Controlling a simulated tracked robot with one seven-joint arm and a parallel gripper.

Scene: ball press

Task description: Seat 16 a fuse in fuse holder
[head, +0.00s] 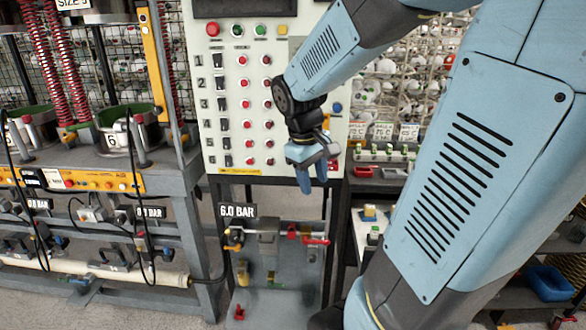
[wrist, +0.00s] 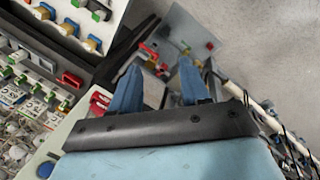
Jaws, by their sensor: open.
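My gripper (head: 316,172) hangs in front of the lower right of the white control panel (head: 232,90), fingers pointing down. In the wrist view its two blue fingers (wrist: 158,70) are apart, with nothing held between them. I cannot pick out a fuse or the fuse holder numbered 16 for certain. Small green, white and red parts stand on a shelf (head: 385,152) right of the panel, apart from my gripper. In the wrist view several such small parts (wrist: 35,85) lie at the left; whether any is a fuse is too small to tell.
A pipe assembly with red handles (head: 316,240) and a "6.0 BAR" sign (head: 237,210) is below the panel. The press frame with red springs (head: 65,65) stands left. A blue bin (head: 549,284) is at lower right. Open floor shows in the wrist view (wrist: 265,50).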

